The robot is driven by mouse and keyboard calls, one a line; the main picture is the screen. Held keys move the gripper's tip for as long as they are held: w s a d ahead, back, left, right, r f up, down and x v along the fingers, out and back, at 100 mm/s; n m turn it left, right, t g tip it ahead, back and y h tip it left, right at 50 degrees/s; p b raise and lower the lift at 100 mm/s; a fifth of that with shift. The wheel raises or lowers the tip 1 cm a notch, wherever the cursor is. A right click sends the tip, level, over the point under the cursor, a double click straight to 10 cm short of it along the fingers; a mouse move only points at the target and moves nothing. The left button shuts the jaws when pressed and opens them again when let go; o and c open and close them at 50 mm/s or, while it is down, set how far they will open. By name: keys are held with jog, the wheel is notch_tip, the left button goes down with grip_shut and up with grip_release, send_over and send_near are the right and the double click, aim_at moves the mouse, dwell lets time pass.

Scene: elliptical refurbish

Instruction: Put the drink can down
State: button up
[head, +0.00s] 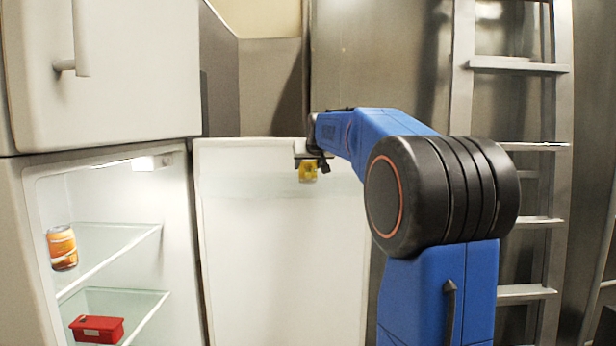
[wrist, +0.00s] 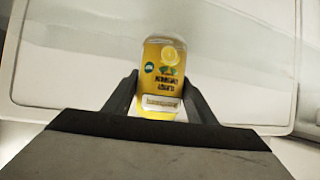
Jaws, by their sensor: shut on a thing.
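A yellow drink can (wrist: 162,75) with a lemon picture is held between the two fingers of my gripper (wrist: 160,100) in the wrist view. In the head view my gripper (head: 309,160) is shut on the yellow can (head: 308,172), held in the air in front of the open fridge door (head: 280,240). Only a small part of the can shows there. Nothing is visible directly beneath it in support.
The open fridge (head: 110,165) on the left has glass shelves. An orange can (head: 62,248) stands on the upper shelf and a red box (head: 97,329) lies on the lower one. A freezer door (head: 110,70) is above. A metal ladder (head: 515,68) stands at right.

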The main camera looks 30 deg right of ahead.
aim_at(308, 175)
jog(key=shift+f, duration=1.85)
jog(key=shift+f, duration=0.1)
jog(key=o, duration=1.3)
jog(key=shift+o, duration=0.2)
jog(key=v, duration=1.2)
jog(key=s+a+f+n+g+y, duration=0.2)
jog(key=s+a+f+g+y, duration=0.1)
jog(key=s+a+f, duration=1.25)
jog(key=s+a+f+n+g, duration=0.1)
jog(key=s+a+f, duration=0.4)
jog(key=s+f, duration=0.5)
jog(key=s+a+f+n+g+y, duration=0.1)
jog(key=s+a+f, duration=0.4)
jog(key=s+f, duration=0.6)
jog(key=shift+s+a+g+y, duration=0.2)
jog(key=shift+s+g+y, duration=0.1)
jog(key=shift+s+g, duration=0.5)
